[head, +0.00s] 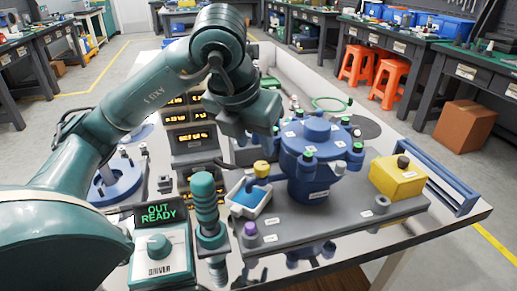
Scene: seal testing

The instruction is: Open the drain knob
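No knob in the head view is readably marked as the drain. A yellow knob (261,168) stands just above a white tray (252,203) with a blue inside, left of the blue round vessel (313,160). A purple knob (250,228) sits near the front left of the grey base plate. A dark knob (403,161) tops the yellow box (398,180) on the right. My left gripper (252,120) hangs above and behind the yellow knob, apart from it. Its fingertips are not clear. My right gripper is out of view.
A driver box (159,260) with an "OUT READY" display stands at the front left, beside an upright teal ribbed handle (205,197). Lit amber displays (190,138) stand behind. Green-capped fittings ring the vessel. A blue rack (438,183) lines the right edge.

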